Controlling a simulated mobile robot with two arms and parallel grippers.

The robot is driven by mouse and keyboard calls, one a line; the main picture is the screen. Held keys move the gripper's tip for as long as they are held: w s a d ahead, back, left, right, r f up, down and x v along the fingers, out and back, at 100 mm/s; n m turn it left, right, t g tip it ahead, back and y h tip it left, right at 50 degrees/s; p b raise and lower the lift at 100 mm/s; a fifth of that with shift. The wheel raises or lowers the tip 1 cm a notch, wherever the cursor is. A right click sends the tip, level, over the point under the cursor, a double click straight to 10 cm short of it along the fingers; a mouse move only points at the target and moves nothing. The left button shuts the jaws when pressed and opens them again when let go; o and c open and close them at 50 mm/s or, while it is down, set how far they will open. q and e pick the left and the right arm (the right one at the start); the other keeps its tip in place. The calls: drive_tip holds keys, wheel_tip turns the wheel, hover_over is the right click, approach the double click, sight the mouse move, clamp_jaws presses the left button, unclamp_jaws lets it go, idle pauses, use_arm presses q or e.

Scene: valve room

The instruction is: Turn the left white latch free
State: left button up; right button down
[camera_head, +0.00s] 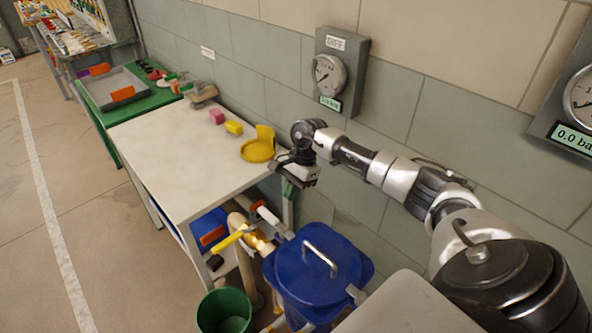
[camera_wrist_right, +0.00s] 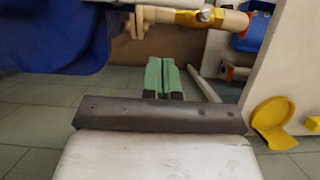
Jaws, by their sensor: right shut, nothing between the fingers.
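A blue lidded housing (camera_head: 326,268) with a pale bar handle (camera_head: 320,257) on top stands beside the bench. A white latch-like piece (camera_head: 275,222) sits at its upper left edge, and another white piece (camera_head: 357,294) is at its right edge. My right gripper (camera_head: 289,188) is above and beyond the upper-left white piece, apart from it, by the bench corner. In the wrist view its green fingers (camera_wrist_right: 164,76) are together and empty. The blue housing (camera_wrist_right: 55,35) fills that view's upper left; no white latch is clear there. My left gripper is out of view.
The white bench (camera_head: 175,150) holds a yellow holder (camera_head: 258,148) and pink and yellow blocks. A yellow-handled valve (camera_head: 229,241) and pipes run between bench and housing. A green bucket (camera_head: 224,312) stands in front. Gauges hang on the wall. Floor at left is clear.

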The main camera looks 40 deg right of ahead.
sight(276, 225)
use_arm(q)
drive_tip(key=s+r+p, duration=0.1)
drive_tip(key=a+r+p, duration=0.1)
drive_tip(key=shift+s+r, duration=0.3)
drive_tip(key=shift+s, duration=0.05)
use_arm(e)
drive_tip(key=a, duration=0.1)
drive_tip(key=a+f, duration=0.1)
drive_tip(key=a, duration=0.2)
drive_tip(key=shift+s+a+f, duration=0.15)
drive_tip(key=shift+a+f, duration=0.1)
drive_tip(key=shift+a, duration=0.05)
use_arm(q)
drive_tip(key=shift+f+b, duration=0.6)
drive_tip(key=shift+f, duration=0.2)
use_arm(e)
drive_tip(key=shift+a+n, duration=0.15)
drive_tip(key=shift+n, duration=0.35)
